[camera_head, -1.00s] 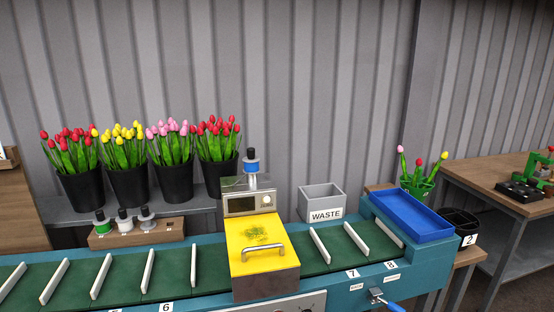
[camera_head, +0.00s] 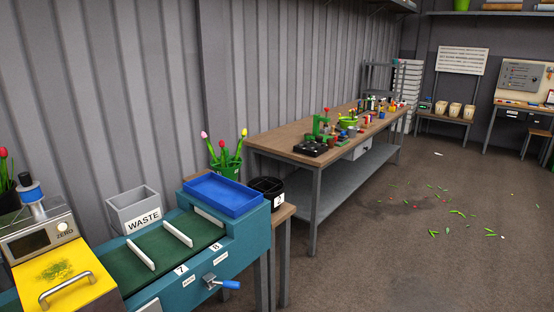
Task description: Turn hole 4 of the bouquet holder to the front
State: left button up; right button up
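A green holder (camera_head: 226,167) with a few tulips, pink, red and yellow, stands behind the blue tray at the far end of the conveyor. Small marks show on its rim, but they are too small to read surely, so I cannot tell which hole faces front. Neither of my grippers is in view.
The teal conveyor (camera_head: 178,285) with a blue tray (camera_head: 225,194), a yellow-lidded machine (camera_head: 88,296) and a grey WASTE box (camera_head: 124,213) fill the left. A black bin (camera_head: 267,186) stands beside the tray. A long workbench (camera_head: 290,138) runs along the wall. The floor (camera_head: 400,260) at right is mostly open, with scattered green bits.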

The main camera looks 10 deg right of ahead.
aim_at(230, 172)
jog(key=i+l+u, duration=0.15)
jog(key=i+l, duration=0.25)
jog(key=i+l+u, duration=0.2)
jog(key=i+l, duration=0.15)
jog(key=l, duration=0.15)
jog(key=i+l+u, duration=0.15)
jog(key=i+l, duration=0.15)
jog(key=l, duration=0.2)
